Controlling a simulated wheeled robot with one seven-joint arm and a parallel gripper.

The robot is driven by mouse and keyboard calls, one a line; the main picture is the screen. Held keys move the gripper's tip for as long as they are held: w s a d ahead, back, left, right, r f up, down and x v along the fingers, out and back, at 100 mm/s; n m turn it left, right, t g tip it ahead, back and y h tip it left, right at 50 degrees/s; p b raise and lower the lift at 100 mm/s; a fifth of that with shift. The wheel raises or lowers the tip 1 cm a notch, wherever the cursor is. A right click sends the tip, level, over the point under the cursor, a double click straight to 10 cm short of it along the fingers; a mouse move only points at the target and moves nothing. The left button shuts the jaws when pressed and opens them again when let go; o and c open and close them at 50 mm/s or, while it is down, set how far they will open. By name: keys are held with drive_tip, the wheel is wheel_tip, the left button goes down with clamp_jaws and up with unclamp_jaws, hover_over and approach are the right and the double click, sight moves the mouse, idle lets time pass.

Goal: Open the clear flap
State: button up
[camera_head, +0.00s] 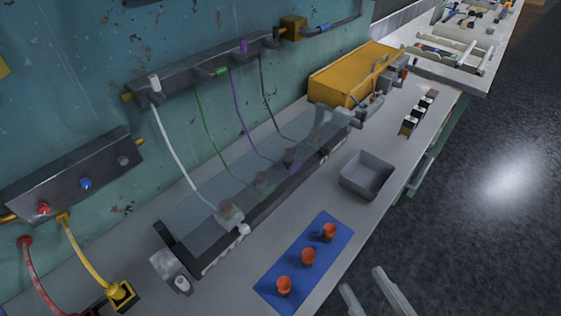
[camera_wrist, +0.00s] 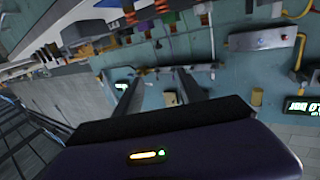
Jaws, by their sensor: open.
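The clear flap (camera_head: 200,222) is a see-through panel lying over a long dark trough on the bench, in the head view. It looks closed over several round fittings, with tubes running down to them from the wall bar. My gripper (camera_head: 370,292) shows at the bottom of the head view as two pale fingers held apart. It is empty and off the bench's front edge, well away from the flap. In the wrist view my gripper (camera_wrist: 157,90) points its two spread fingers towards a teal wall, with nothing between them.
A blue mat (camera_head: 268,286) with orange-topped pieces lies in front of the trough. A grey open bin (camera_head: 368,176) stands right of it. A yellow box (camera_head: 352,75) is at the trough's far end. The wall bar (camera_head: 205,65) holds the tubes. The floor at right is clear.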

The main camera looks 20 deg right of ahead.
sight(282, 151)
drive_tip(key=shift+n+y, duration=0.4)
drive_tip(key=shift+y, duration=0.2)
drive_tip(key=w+b, duration=0.4)
drive_tip(key=w, duration=0.5)
drive_tip(key=w+d+b, duration=0.1)
drive_tip(key=w+b, duration=0.3)
drive_tip(key=w, duration=0.5)
drive_tip(key=w+f+b, duration=0.1)
drive_tip(key=w+b, duration=0.3)
drive_tip(key=w, duration=0.5)
drive_tip(key=shift+w+d, duration=0.35)
drive_tip(key=shift+w, duration=0.05)
drive_tip(key=w, duration=0.7)
drive_tip(key=shift+w+a, duration=0.1)
drive_tip(key=shift+w, duration=0.15)
clamp_jaws()
